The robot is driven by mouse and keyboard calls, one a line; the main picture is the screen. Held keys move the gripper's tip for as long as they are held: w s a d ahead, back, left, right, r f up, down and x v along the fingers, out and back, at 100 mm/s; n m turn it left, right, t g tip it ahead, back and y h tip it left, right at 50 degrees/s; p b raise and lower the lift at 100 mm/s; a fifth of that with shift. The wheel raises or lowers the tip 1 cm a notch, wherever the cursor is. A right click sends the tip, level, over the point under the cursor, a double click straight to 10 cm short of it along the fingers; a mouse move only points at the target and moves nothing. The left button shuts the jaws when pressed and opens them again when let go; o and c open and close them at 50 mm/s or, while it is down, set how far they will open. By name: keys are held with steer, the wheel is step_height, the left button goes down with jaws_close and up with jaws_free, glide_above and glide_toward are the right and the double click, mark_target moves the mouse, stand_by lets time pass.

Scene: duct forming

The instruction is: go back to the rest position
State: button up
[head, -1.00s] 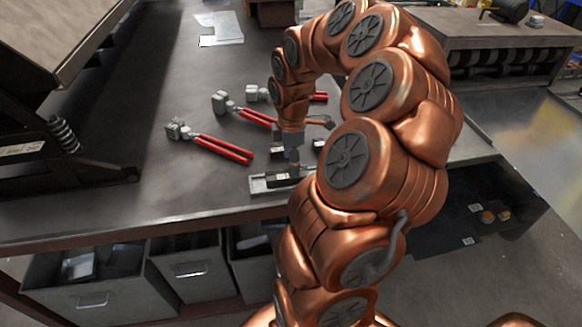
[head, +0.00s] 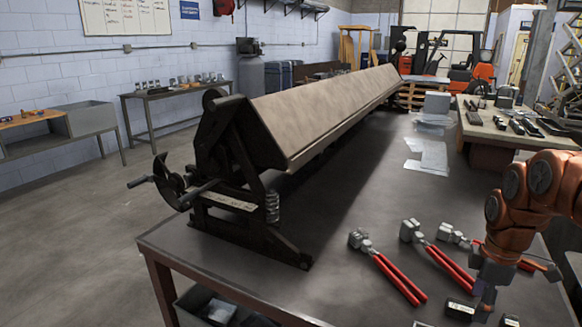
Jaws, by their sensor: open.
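My copper arm comes in at the right edge of the head view, bent over the table. My gripper (head: 484,308) is at its end, grey and pointing down at the bottom right, low over the table near small black-and-white blocks (head: 460,309). Its fingertips are small and partly cut off by the frame edge, but no object shows held in it. Several red-handled hand tools (head: 400,278) lie on the dark table (head: 350,290) to the left of and behind the gripper.
A long bending machine (head: 325,115) with a black end frame (head: 235,180) stands along the table's left side. Paper sheets (head: 428,155) lie farther back. A side bench (head: 515,125) with dark parts stands at right. Open floor (head: 80,230) lies left; a forklift (head: 430,65) is far back.

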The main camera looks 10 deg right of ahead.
steer(key=a+r+m, duration=0.1)
steer(key=a, duration=1)
steer(key=s+a+f+m+g, duration=0.1)
steer(key=s+a+f+m, duration=0.3)
steer(key=s+a+m, duration=0.5)
steer(key=s+a, duration=0.7)
steer(key=s, duration=0.1)
steer(key=shift+a+f+g, duration=0.15)
steer(key=shift+a+g, duration=0.15)
steer(key=shift+g, duration=0.1)
steer(key=shift+c, duration=0.2)
